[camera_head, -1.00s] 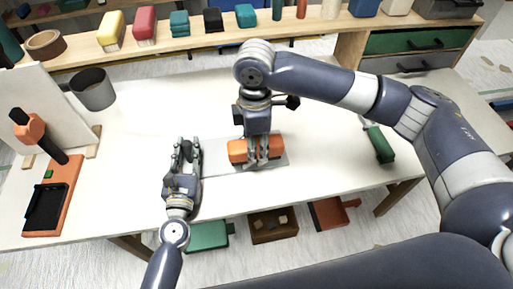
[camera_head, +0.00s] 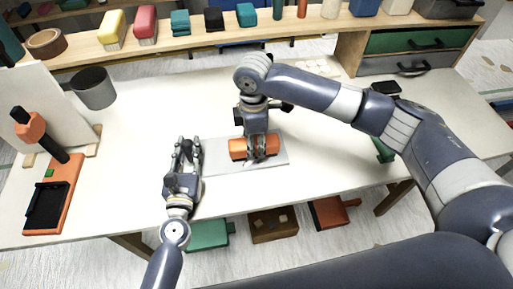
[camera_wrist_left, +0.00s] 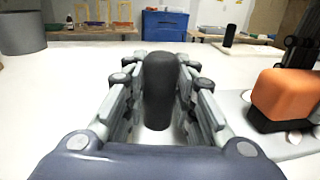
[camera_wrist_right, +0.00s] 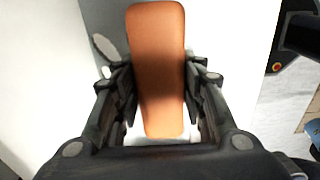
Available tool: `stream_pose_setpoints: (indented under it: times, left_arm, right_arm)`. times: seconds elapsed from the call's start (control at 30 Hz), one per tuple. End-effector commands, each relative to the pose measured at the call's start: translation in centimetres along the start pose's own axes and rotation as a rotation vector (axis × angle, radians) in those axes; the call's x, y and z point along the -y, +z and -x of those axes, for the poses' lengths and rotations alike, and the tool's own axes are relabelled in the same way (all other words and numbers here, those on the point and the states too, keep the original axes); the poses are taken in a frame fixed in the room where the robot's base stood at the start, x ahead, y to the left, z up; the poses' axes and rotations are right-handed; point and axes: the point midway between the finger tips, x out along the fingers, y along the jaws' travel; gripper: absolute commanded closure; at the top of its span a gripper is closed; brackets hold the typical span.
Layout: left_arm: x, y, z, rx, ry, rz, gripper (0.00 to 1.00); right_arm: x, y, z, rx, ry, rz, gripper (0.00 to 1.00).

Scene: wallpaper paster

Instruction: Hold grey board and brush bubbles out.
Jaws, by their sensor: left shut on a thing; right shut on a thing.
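The grey board (camera_head: 278,147) lies flat on the white table; light oval bubbles (camera_wrist_left: 294,137) show on it in the left wrist view. My left gripper (camera_head: 187,146) is at the board's left end, shut on an upright dark rounded cylinder (camera_wrist_left: 160,90); whether that touches the board is unclear. My right gripper (camera_head: 262,150) is over the board, shut on an orange brush (camera_head: 238,148). The brush also shows between the fingers in the right wrist view (camera_wrist_right: 157,60), with a bubble (camera_wrist_right: 105,47) beside it. The brush hides part of the board.
A green-handled tool (camera_head: 383,150) is partly hidden by my right arm. A shelf (camera_head: 190,45) with several blocks runs along the back. The table's middle back is clear.

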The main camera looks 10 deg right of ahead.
Motion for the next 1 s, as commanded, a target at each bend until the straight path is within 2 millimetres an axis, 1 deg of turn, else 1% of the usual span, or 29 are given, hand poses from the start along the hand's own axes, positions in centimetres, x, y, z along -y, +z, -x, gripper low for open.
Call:
stream_pose_setpoints:
  times: [0.03, 0.2, 0.4, 0.63, 0.7, 0.87, 1.0]
  left_arm:
    - [0.1, -0.6, 0.2, -0.010, -0.003, 0.000, 1.00]
    - [0.1, -0.6, 0.1, -0.010, -0.003, 0.000, 1.00]
    - [0.1, -0.6, 0.1, -0.009, -0.003, 0.000, 1.00]
    - [0.1, -0.5, 0.1, -0.009, -0.002, 0.000, 1.00]
    - [0.1, -0.5, 0.1, -0.009, -0.002, 0.000, 1.00]
    - [0.0, -0.5, 0.1, -0.009, -0.002, 0.000, 1.00]
    - [0.0, -0.5, 0.1, -0.009, -0.002, 0.000, 1.00]
  right_arm:
    - [-0.9, 0.0, -0.1, 0.002, 0.001, -0.002, 0.91]
    - [-3.6, 0.1, -0.1, 0.003, 0.001, -0.003, 0.91]
    - [-6.2, 0.0, -0.1, 0.002, 0.000, -0.002, 0.91]
    - [-8.5, 0.0, -0.1, 0.002, 0.001, -0.001, 0.91]
    - [-7.4, 0.1, -0.2, 0.002, 0.000, 0.004, 0.91]
    - [-5.6, 0.1, -0.2, 0.001, -0.002, 0.003, 0.91]
    - [-3.6, 0.1, -0.1, 0.002, -0.002, 0.004, 0.91]
